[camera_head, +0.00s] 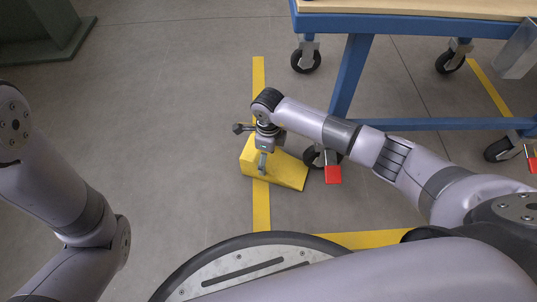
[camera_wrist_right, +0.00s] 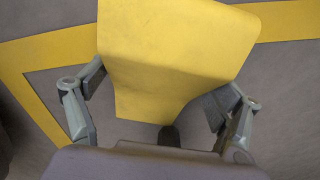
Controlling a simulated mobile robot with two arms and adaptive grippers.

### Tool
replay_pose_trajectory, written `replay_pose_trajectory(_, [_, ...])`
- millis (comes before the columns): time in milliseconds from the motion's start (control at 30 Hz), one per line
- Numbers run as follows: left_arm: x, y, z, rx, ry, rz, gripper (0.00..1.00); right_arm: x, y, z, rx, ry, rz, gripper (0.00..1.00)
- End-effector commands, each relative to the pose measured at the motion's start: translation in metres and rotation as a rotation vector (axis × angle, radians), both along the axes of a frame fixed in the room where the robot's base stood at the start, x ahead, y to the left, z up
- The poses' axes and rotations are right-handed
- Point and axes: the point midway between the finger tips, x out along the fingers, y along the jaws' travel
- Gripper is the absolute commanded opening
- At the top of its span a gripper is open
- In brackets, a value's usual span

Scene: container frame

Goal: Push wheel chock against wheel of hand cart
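The yellow wheel chock (camera_head: 285,174) lies on the floor across a yellow line, its slope falling to the right toward a black caster wheel (camera_head: 314,158) of the blue hand cart (camera_head: 351,75). My arm and a red tag partly hide this wheel, so I cannot tell if the chock touches it. My right gripper (camera_head: 263,163) points down at the chock's tall left part. In the right wrist view, its spread fingers (camera_wrist_right: 156,104) stand on either side of the chock (camera_wrist_right: 170,50); contact is unclear. My left arm shows at the left, but its gripper is out of frame.
Red tags (camera_head: 333,174) hang near the cart's front wheels. More casters (camera_head: 306,60) stand farther back. Yellow floor lines (camera_head: 261,210) mark the grey floor. A dark green object (camera_head: 45,35) stands at the far left. The floor left of the chock is clear.

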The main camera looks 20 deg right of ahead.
Motion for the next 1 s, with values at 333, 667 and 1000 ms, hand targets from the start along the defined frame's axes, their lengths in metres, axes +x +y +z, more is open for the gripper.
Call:
replay_pose_trajectory(333, [0.0001, 0.0001, -0.0001, 0.000, 0.000, 0.000, 0.00, 0.0002, -0.0002, 0.0001, -0.001, -0.001, 0.000, 0.59])
replay_pose_trajectory(667, [0.0003, 0.0001, 0.0000, -0.001, 0.001, 0.001, 0.00, 0.0003, -0.0002, 0.0001, -0.001, -0.001, 0.000, 0.37])
replay_pose_trajectory(1000, [0.0004, 0.0003, 0.0000, -0.001, 0.001, 0.001, 0.00, 0.0002, -0.0003, 0.0001, -0.001, -0.001, 0.000, 1.00])
